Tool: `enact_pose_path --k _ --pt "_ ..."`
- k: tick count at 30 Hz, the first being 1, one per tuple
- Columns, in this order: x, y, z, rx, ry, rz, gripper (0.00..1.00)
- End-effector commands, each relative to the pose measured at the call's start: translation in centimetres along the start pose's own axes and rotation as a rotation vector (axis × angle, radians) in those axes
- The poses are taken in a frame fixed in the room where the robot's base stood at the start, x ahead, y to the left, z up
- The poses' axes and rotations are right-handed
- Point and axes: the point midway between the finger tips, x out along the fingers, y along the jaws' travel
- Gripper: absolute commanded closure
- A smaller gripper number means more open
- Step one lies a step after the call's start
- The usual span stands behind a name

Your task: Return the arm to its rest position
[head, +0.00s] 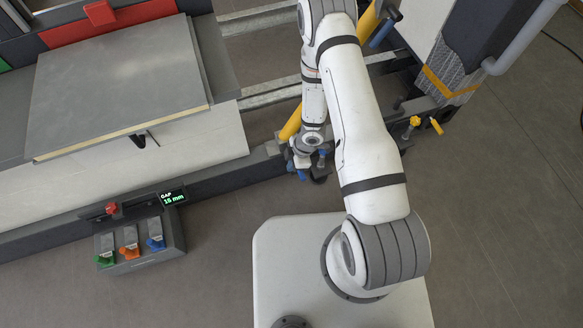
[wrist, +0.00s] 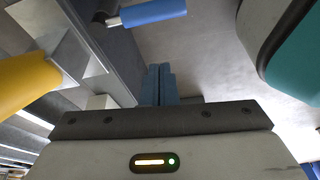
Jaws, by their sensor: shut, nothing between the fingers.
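My white arm reaches up from my base and folds back down, with its wrist low in the middle of the head view. My gripper (wrist: 158,78) shows in the wrist view as two blue-grey fingers lying together, shut and empty. In the head view its end (head: 302,168) hangs beside the dark lower beam of the frame, close to a yellow bar; the fingertips are too small there to tell apart. In the wrist view a blue-gripped handle (wrist: 152,12) is above the fingers and a yellow cylinder (wrist: 25,82) is at the left.
A grey panel (head: 120,80) lies at the upper left. A control box (head: 140,245) with green, orange and blue levers stands on the floor, its display reading GAP in mm. Yellow valve handles (head: 425,123) are right of my arm.

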Motion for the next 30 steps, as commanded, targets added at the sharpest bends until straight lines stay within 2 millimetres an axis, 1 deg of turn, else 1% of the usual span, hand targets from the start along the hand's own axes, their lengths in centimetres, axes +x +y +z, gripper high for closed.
enact_pose_path --k 1,4,9,16,17,19,20,23,24,26,27,29,30 --pt "-1.4 0.1 -0.1 0.002 0.0 0.002 1.0" --pt "-2.5 0.2 0.0 0.003 0.001 0.002 1.0" --pt "-3.4 0.2 0.1 0.004 0.001 0.002 1.0" --pt "-3.5 0.2 0.1 0.005 0.0 0.002 1.0" --pt "-3.7 0.3 0.1 0.007 -0.002 0.005 1.0" --pt "-4.9 0.9 0.1 0.021 -0.016 0.021 1.0" --pt "-5.8 1.4 0.1 0.03 -0.027 0.032 1.0" --pt "-10.3 3.5 0.1 0.091 -0.082 0.094 1.0" --pt "-12.8 4.4 0.2 0.127 -0.111 0.125 1.0" --pt "-16.8 5.7 0.2 0.19 -0.157 0.174 1.0" --pt "-19.6 6.5 0.3 0.234 -0.186 0.208 1.0" --pt "-23.6 7.2 0.3 0.305 -0.226 0.254 1.0" --pt "-26.2 7.6 0.3 0.353 -0.249 0.284 1.0"
